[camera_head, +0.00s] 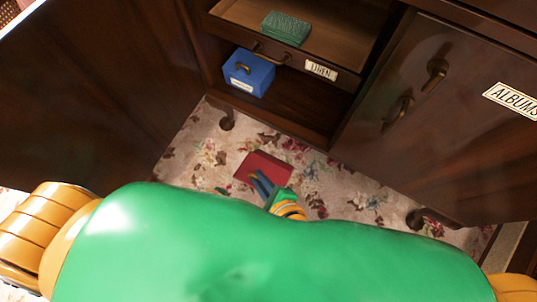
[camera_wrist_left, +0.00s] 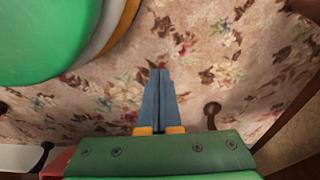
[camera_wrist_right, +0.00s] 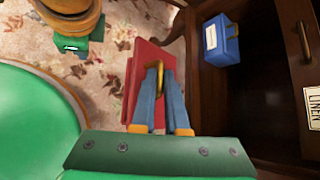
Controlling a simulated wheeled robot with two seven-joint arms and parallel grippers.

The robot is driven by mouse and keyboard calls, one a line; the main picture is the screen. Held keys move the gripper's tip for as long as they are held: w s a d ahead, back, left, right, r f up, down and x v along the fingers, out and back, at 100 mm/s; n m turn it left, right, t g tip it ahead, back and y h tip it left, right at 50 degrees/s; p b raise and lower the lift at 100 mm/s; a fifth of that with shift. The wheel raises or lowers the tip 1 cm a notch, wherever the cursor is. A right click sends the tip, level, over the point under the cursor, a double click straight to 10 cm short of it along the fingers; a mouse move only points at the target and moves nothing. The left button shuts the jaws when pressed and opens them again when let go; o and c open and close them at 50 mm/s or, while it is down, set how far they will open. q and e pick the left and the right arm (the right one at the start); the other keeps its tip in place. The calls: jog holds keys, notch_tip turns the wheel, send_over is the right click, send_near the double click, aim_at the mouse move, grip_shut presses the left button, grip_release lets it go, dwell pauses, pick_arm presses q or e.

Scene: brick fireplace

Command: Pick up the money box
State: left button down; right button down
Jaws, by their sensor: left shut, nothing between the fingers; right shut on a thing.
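A red box (camera_head: 268,166) with a brass handle shows below the cabinet in the head view, above the floral carpet. My right gripper (camera_head: 257,178) is shut on that handle; in the right wrist view the blue fingers (camera_wrist_right: 159,68) close around it, and the red box (camera_wrist_right: 146,55) is behind them. A blue box (camera_head: 249,73) with a brass handle and a white label stands in the cabinet's lower space; it also shows in the right wrist view (camera_wrist_right: 219,42). I cannot read which is the money box. My left gripper (camera_wrist_left: 160,70) is shut and empty over the carpet.
A pulled-out drawer (camera_head: 321,70) labelled LINEN holds a green patterned block (camera_head: 285,27), above the blue box. A dark cabinet door (camera_head: 90,90) stands open at the left. A cabinet front (camera_head: 450,125) labelled ALBUMS is at the right. Carpet (camera_head: 345,190) is clear around the red box.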

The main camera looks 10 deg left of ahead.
pick_arm(q)
jog(key=shift+f, duration=0.1)
pick_arm(e)
jog(key=shift+s, duration=0.15)
jog(key=shift+r, duration=0.1)
jog(key=g+p, duration=0.1)
jog(key=p, duration=0.1)
jog(key=shift+r+p, duration=0.2)
jog(key=shift+p, duration=0.1)
jog(key=m+g+y+p, duration=0.1)
jog(key=m+g+p, duration=0.1)
jog(key=p, duration=0.3)
jog(key=shift+g, duration=0.7)
jog(key=shift+f+m+g+p, duration=0.1)
jog(key=shift+m+g+p, duration=0.3)
pick_arm(q)
jog(key=s+a, duration=0.5)
jog(key=s, duration=0.3)
jog(key=shift+r+y, duration=0.35)
jog(key=shift+y, duration=0.05)
pick_arm(e)
jog(key=shift+f, duration=0.25)
pick_arm(q)
jog(key=shift+a, duration=0.1)
